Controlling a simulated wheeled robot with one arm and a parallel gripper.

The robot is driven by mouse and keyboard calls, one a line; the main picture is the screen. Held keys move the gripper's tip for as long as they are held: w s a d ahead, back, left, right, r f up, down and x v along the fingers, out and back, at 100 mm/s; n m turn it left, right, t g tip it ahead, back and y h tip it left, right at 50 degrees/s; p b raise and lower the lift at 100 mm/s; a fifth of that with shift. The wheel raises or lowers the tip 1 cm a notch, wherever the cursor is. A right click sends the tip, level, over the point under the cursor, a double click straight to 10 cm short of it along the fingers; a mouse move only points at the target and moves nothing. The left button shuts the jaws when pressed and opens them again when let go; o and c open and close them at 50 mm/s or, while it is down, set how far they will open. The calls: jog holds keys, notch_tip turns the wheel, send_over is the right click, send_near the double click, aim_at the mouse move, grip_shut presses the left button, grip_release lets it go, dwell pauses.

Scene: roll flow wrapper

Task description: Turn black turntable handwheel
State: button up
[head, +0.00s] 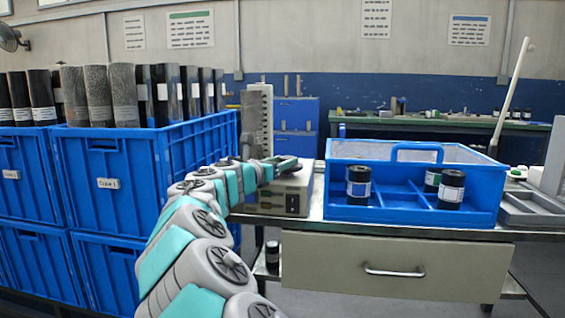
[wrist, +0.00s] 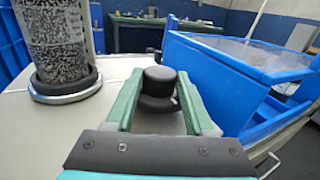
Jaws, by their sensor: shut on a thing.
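The black turntable handwheel (wrist: 160,92) stands on the top of the cream machine box, between my gripper's two green fingers. My gripper (wrist: 162,76) is shut on this handwheel, one finger on each side. In the head view my gripper (head: 284,164) is over the cream box (head: 290,195), and the handwheel cannot be made out there. A speckled roll (wrist: 58,38) stands upright to the left of the handwheel in the wrist view, on a round turntable (wrist: 66,84) with a dark ring and pale rim. The roll also shows in the head view (head: 258,120).
Blue crates (head: 115,185) filled with upright dark and speckled rolls stand at the left. A blue divided bin (head: 400,212) with several small black rolls sits close at the right on the metal table, above a drawer (head: 390,268). A green bench (head: 450,124) is behind.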

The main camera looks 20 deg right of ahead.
grip_shut()
jog(key=shift+s+r+n+t, duration=0.1)
jog(key=shift+r+n+t, duration=0.05)
jog(key=shift+n+t, duration=0.15)
jog(key=shift+s+d+n+t+y, duration=0.2)
jog(key=shift+s+n+t+y, duration=0.05)
jog(key=shift+n+t+y, duration=0.5)
jog(key=t+y, duration=0.1)
jog(key=n+y+b, duration=0.1)
jog(key=n+t+y+b, duration=0.1)
jog(key=shift+s+d+f+t, duration=0.15)
jog(key=shift+d+f+t, duration=0.15)
jog(key=shift+t, duration=0.05)
jog(key=n+t+y+b, duration=0.1)
jog(key=n+y+b, duration=0.1)
jog(key=y+b, duration=0.1)
jog(key=shift+d+n+t, duration=0.15)
jog(key=shift+n+t, duration=0.2)
jog(key=shift+t, duration=0.05)
jog(key=shift+s+d+r+n+t+y+b, duration=0.1)
jog(key=shift+n+t+y+b, duration=0.2)
jog(key=shift+n+y+b, duration=0.5)
jog(key=shift+r+n+t+y+b, duration=0.1)
jog(key=shift+n+t+y+b, duration=0.2)
jog(key=shift+y+b, duration=0.45)
jog(key=shift+y, duration=0.5)
